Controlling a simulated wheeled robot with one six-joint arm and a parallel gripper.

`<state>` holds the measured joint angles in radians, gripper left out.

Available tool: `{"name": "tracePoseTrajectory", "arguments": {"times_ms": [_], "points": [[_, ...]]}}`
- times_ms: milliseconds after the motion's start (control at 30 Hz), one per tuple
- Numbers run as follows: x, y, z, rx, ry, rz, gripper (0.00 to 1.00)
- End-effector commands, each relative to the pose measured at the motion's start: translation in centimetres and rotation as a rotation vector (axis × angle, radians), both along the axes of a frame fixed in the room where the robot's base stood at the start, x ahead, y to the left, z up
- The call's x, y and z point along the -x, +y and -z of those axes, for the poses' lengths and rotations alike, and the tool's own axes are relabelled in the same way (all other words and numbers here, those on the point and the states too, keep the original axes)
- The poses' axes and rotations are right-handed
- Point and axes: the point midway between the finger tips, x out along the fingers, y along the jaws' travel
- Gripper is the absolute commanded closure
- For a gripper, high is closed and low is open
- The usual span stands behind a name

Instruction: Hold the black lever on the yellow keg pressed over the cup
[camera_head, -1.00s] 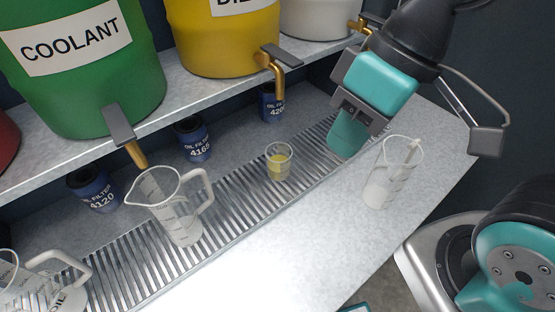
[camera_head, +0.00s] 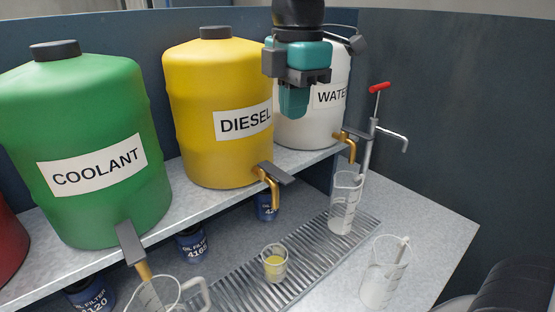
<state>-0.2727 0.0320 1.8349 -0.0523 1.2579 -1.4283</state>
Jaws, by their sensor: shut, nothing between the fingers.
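The yellow keg (camera_head: 203,130), labelled DIESEL, stands on the raised shelf. Its brass tap (camera_head: 274,191) has a black lever (camera_head: 273,173) on top, sticking out at the front. The cup (camera_head: 274,264), small and clear with yellow liquid in it, stands on the slatted drip tray below that tap. I see no stream from the spout. My gripper (camera_head: 293,112) is shut and empty, pointing down. In the picture it is above and slightly right of the black lever, apart from it, and it covers part of the white keg.
The green COOLANT keg (camera_head: 84,150) stands left, the white WATER keg (camera_head: 300,136) right, with its own tap (camera_head: 348,145). Measuring jugs (camera_head: 345,203) (camera_head: 384,275) and a red-handled pump (camera_head: 373,125) stand right. Blue oil filters (camera_head: 190,245) sit under the shelf. The slatted tray (camera_head: 240,285) has bare room.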

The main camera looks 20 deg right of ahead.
Motion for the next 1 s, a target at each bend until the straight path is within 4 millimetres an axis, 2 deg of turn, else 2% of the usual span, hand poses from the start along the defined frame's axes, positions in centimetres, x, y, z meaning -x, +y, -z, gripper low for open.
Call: {"name": "tracePoseTrajectory", "arguments": {"times_ms": [33, 200, 633, 767, 1000], "points": [[-0.6, -0.1, -0.7, 0.007, 0.003, -0.038, 1.00], [-1.5, -0.3, -1.7, 0.020, 0.010, -0.123, 1.00], [-1.5, -0.3, -1.5, 0.021, 0.012, -0.135, 1.00], [-1.5, -0.3, -0.2, 0.022, 0.015, -0.134, 1.00], [-1.4, -0.3, 4.6, 0.023, 0.018, -0.134, 1.00]]}}
